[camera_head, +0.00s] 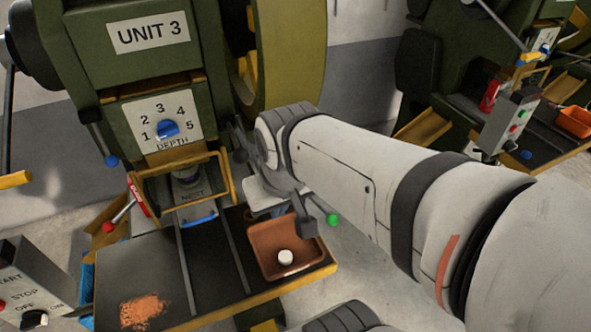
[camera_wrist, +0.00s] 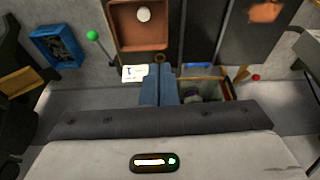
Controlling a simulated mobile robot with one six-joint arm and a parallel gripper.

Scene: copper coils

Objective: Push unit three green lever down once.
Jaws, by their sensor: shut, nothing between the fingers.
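The green lever's round knob (camera_head: 333,220) shows in the camera_head view to the right of the orange-brown tray on the unit 3 machine (camera_head: 150,32). Its stem is mostly hidden there. In the camera_wrist view the green knob (camera_wrist: 92,35) stands at upper left on a thin stem. My gripper (camera_wrist: 158,70) is shut and empty, its two blue-grey fingers together.
The tray (camera_head: 258,262) holds a white round piece (camera_head: 285,257). A red-handled lever (camera_head: 119,216), a yellow guard frame (camera_head: 231,178) and a blue depth knob (camera_head: 167,129) are on unit 3. A control box (camera_head: 30,288) stands at left.

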